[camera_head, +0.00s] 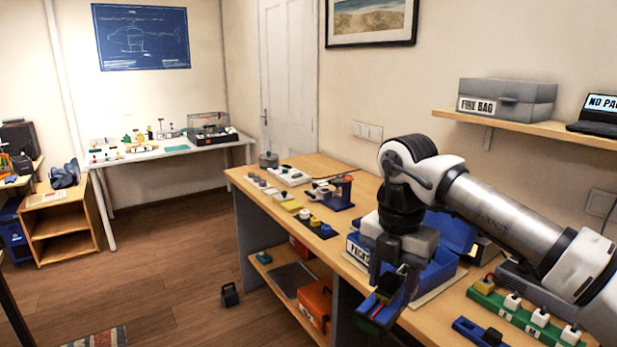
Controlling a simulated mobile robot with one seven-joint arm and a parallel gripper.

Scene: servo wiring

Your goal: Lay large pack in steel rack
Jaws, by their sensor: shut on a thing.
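My gripper (391,287) hangs down over the front edge of the wooden workbench, in front of a blue bin. It is shut on a dark pack (378,314) with blue, green and red parts, held tilted; the fingers hide some of it. A wire-framed, cage-like thing (208,122) stands on the white table at the back; I cannot tell whether it is the steel rack. No other rack is clear to me.
The wooden workbench (262,176) carries several small parts, a blue open bin (437,272) and a green strip (487,297) with white blocks. A grey fire bag box (508,98) sits on the wall shelf. A small black object (229,295) lies on the otherwise open floor.

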